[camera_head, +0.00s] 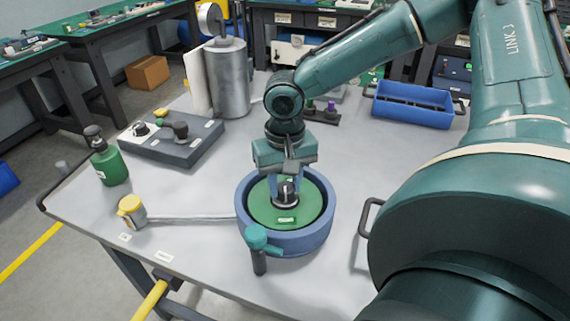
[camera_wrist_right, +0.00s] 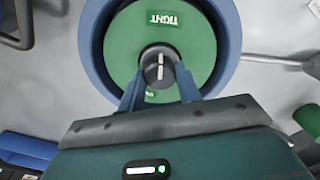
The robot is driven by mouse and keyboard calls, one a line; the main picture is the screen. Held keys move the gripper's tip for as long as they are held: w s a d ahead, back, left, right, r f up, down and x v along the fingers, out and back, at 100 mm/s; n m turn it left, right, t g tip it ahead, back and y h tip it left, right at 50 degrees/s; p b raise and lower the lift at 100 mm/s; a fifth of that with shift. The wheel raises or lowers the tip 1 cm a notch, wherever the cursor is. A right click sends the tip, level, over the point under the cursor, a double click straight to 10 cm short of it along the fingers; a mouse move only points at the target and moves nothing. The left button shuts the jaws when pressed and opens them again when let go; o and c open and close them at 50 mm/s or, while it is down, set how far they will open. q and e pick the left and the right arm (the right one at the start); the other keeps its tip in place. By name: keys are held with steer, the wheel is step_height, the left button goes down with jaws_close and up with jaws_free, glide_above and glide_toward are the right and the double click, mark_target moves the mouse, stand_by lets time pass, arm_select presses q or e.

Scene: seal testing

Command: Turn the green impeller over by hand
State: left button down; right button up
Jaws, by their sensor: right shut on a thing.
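The green impeller (camera_head: 263,211) is a flat green disc lying inside a round blue housing (camera_head: 318,238) on the grey table. A dark hub with a pale slot stands at its centre, and a label reading TIGHT shows on the disc in the right wrist view (camera_wrist_right: 122,42). My right gripper (camera_head: 286,190) points down over the centre of the disc, its two blue fingers shut on the hub. In the right wrist view the fingers (camera_wrist_right: 158,82) lie on either side of the hub. My left gripper is not in view.
A teal-handled tool (camera_head: 257,240) stands at the housing's front edge. A rod with a yellow end (camera_head: 132,207) lies left of it. A green bottle (camera_head: 108,165), a grey control box (camera_head: 172,143), a metal cylinder (camera_head: 228,80) and a blue bin (camera_head: 412,104) stand around the table.

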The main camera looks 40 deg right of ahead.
steer(key=shift+c, duration=0.9)
steer(key=shift+f+m+b, duration=0.1)
steer(key=shift+m+b, duration=0.25)
steer(key=shift+m, duration=0.65)
steer(key=m+b, duration=0.1)
steer(key=m, duration=0.5)
steer(key=shift+b, duration=0.3)
steer(key=m+b, duration=0.1)
steer(key=m, duration=0.7)
steer(key=shift+b, duration=0.35)
steer(key=o, duration=1.2)
steer(key=shift+r, duration=0.2)
